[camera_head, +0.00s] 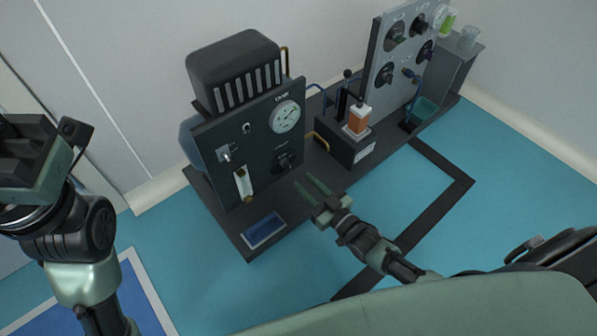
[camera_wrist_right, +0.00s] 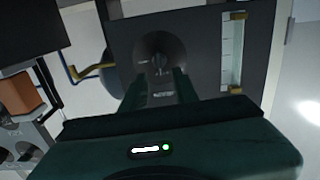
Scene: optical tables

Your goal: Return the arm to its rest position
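My right gripper (camera_head: 304,181) is open and empty, with its two green fingers apart. It points at the lower front of the dark instrument panel (camera_head: 262,130), near a round black knob (camera_head: 287,162). In the right wrist view the same knob (camera_wrist_right: 158,57) shows beyond and between the fingers (camera_wrist_right: 160,85); I see no clear contact. My left arm (camera_head: 85,245) is raised at the left edge of the head view. Its gripper (camera_head: 35,160) is partly cut off, and its fingers cannot be made out.
The panel carries a dial gauge (camera_head: 285,117), a switch (camera_head: 225,154) and a glass tube (camera_head: 243,184). A stand with an orange container (camera_head: 358,118) and a knobbed panel (camera_head: 400,60) are farther right. Teal floor (camera_head: 390,200) is open in front.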

